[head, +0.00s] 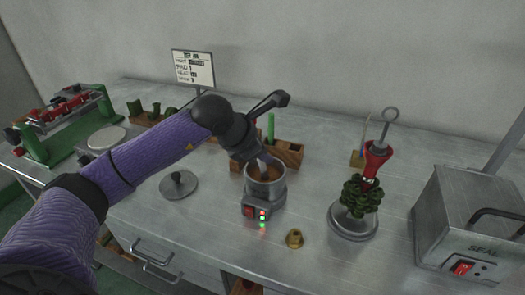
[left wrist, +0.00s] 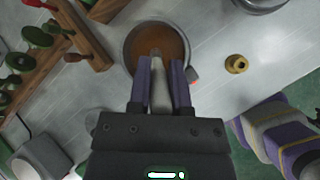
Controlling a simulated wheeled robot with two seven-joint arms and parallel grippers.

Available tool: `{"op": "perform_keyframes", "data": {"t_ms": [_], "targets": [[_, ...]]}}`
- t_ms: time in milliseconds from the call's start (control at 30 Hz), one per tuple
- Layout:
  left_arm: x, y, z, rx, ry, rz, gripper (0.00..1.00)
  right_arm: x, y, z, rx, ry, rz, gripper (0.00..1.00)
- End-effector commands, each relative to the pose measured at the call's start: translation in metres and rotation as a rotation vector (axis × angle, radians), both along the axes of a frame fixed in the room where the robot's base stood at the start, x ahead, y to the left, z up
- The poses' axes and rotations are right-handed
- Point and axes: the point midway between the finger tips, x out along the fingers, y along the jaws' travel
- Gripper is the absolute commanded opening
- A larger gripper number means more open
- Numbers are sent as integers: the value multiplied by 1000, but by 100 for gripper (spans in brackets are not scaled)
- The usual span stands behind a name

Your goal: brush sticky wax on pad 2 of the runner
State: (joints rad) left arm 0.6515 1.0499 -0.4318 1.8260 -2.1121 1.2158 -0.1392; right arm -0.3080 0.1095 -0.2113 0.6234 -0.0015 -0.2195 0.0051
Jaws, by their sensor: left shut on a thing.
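My left gripper (head: 262,160) is over the wax pot (head: 265,196), a small grey pot of brown wax with red and green lights on its front. In the left wrist view the gripper (left wrist: 160,80) is shut on a slim grey tool, seemingly the brush (left wrist: 158,92). The tool's brownish tip is over or in the brown wax (left wrist: 170,42); I cannot tell how deep.
A brass fitting (head: 294,238) lies between pot and runner base. A metal lid (head: 179,184) lies left of the pot. A wooden rack (head: 288,152) stands behind it. A grey sealing box (head: 468,222) is at right; a green-framed fixture (head: 62,128) is at far left.

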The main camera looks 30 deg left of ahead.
Motion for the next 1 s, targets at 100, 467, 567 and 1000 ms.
{"op": "perform_keyframes", "data": {"t_ms": [100,467,567,1000], "targets": [[0,0,19,0,-6,0,0,2,0,14,0,-6,0,71],[0,0,60,0,-7,0,0,6,0,44,0,-17,-1,71],[0,0,68,-1,-5,0,0,7,0,51,1,-19,-1,71],[0,0,67,-1,-4,0,0,7,0,49,0,-18,-1,71]]}}
